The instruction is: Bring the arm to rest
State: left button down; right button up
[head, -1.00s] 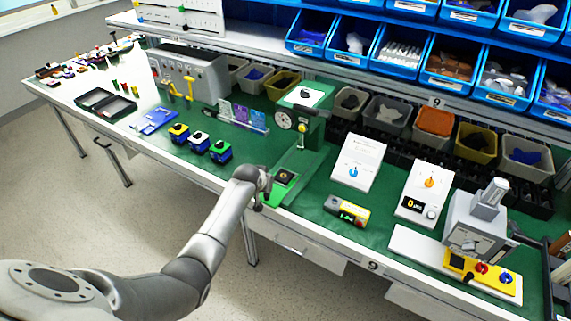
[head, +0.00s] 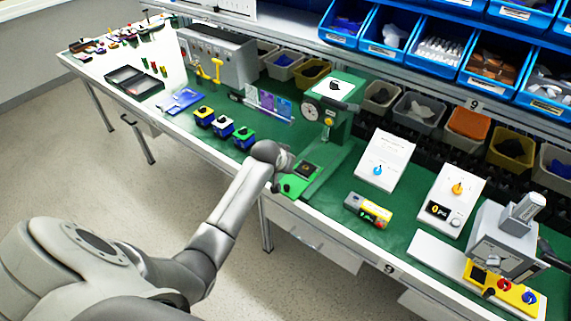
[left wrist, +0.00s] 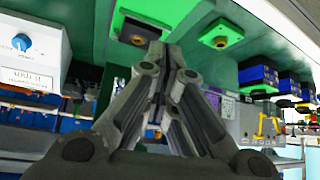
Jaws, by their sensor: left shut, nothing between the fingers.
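My left arm reaches in from the lower left in the head view. Its gripper (head: 283,184) is at the front edge of the green bench top, next to the green base of a press-like stand (head: 325,120). In the left wrist view my left gripper (left wrist: 172,50) is shut and empty, its fingers meeting at the tips. A white panel with a blue rotary knob (head: 377,171) stands to the right of the gripper; it also shows in the left wrist view (left wrist: 22,42). A second white panel has an orange knob (head: 457,188). My right gripper is not in view.
Several small blue-based switch boxes (head: 223,127) lie left of the gripper. A yellow-and-grey meter (head: 368,210) is to the right. A grey machine with a yellow button panel (head: 503,287) is at the far right. Floor (head: 120,190) is free in front of the bench.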

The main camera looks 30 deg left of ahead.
pick_arm(q)
jog(key=shift+s+r, duration=0.25)
jog(key=shift+r, duration=0.1)
jog(key=s+d+m+g+h, duration=0.1)
jog(key=s+d, duration=0.4)
jog(key=s, duration=0.7)
jog(key=s+d+m+g, duration=0.2)
jog(key=s+d, duration=0.4)
jog(key=s, duration=0.6)
jog(key=s+d+m+g+h, duration=0.1)
jog(key=s+d, duration=0.4)
jog(key=s, duration=0.6)
notch_tip(320, 180, down, 29)
jog(key=s+g+b, duration=0.1)
jog(key=s+b, duration=0.1)
jog(key=b, duration=0.1)
jog(key=s+a+f+g+b, duration=0.1)
jog(key=s+a+f+b, duration=0.1)
jog(key=s+f, duration=1.5)
jog(key=shift+a+f+m+g+y, duration=0.3)
jog(key=shift+a+f, duration=0.05)
jog(key=shift+f, duration=0.25)
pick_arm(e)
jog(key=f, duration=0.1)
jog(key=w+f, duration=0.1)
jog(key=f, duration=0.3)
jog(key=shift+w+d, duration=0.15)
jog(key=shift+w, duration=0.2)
